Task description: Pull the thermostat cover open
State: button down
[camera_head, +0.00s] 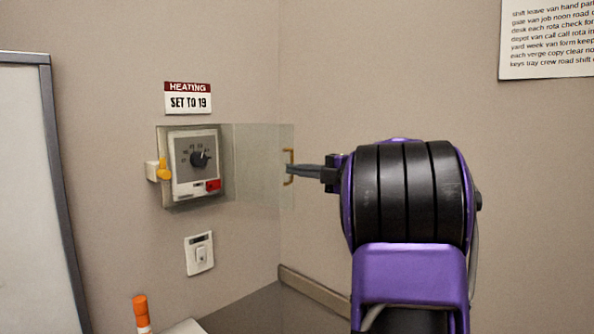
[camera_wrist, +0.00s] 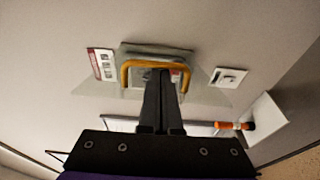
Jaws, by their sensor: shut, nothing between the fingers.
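In the wrist view the fingers (camera_wrist: 162,74) overlap the handle's loop and hide part of the thermostat. I cannot tell whether they touch the handle.
A yellow latch (camera_head: 164,168) sits at the thermostat's left side. A heating sign (camera_head: 188,98) is above, a wall switch (camera_head: 199,253) below. An orange-capped item (camera_head: 141,309) stands at the lower left. A grey-framed board (camera_head: 48,170) is at far left. A wall corner is near the handle.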

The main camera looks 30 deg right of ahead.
jog(key=shift+s, duration=0.1)
jog(key=b+v, duration=0.1)
jog(key=v, duration=1.1)
jog(key=shift+a, duration=0.1)
